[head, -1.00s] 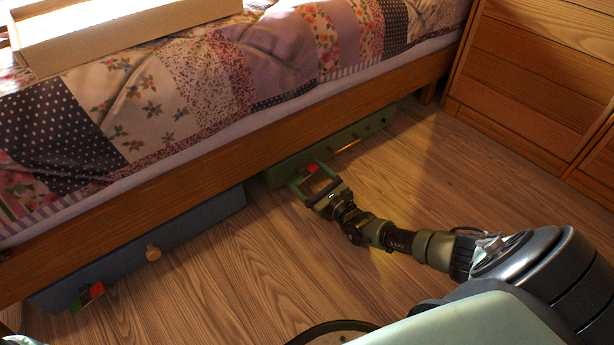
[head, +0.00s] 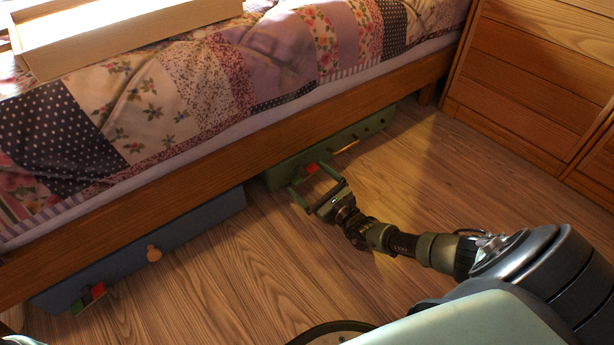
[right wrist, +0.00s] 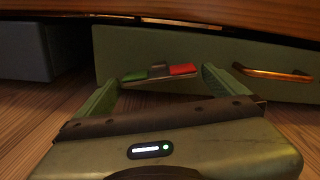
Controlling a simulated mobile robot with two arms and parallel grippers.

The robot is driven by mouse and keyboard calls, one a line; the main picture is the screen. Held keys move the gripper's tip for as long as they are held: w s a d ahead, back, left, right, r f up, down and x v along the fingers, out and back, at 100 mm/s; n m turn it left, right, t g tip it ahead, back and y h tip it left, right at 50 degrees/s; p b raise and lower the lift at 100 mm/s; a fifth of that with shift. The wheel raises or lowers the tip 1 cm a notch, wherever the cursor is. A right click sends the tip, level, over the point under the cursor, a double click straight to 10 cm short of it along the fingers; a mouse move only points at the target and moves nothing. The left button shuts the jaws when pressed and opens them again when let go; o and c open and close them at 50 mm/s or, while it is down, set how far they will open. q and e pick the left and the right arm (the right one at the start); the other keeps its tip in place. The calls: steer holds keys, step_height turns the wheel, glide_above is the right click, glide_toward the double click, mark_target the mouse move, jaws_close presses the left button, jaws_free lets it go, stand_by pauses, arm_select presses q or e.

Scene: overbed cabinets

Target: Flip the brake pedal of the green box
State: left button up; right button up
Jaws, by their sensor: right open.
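The green box (head: 362,135) stands under the bed, its front facing the floor area; it fills the upper middle and right of the right wrist view (right wrist: 215,48). Its brake pedal (head: 312,168) is a small rocker on the front, green on the left and red on the right with a dark middle, in the right wrist view (right wrist: 158,73). I cannot tell which side is tipped in. My right gripper (head: 310,179) is open and empty in front of it. In the right wrist view its fingers flank the pedal, with the pedal beyond them. My left gripper is not in view.
The bed's wooden rail (head: 210,165) runs above both boxes. A wooden cabinet (head: 535,85) stands at right. The floor between is clear.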

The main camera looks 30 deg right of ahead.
steer(key=s+p, duration=0.1)
steer(key=s, duration=0.1)
steer(key=s+p, duration=0.1)
steer(key=s, duration=0.2)
steer(key=shift+s+d+r, duration=0.15)
steer(key=shift+s+d, duration=0.05)
steer(key=shift+s, duration=0.1)
steer(key=shift+s+p, duration=0.3)
steer(key=shift+s, duration=0.1)
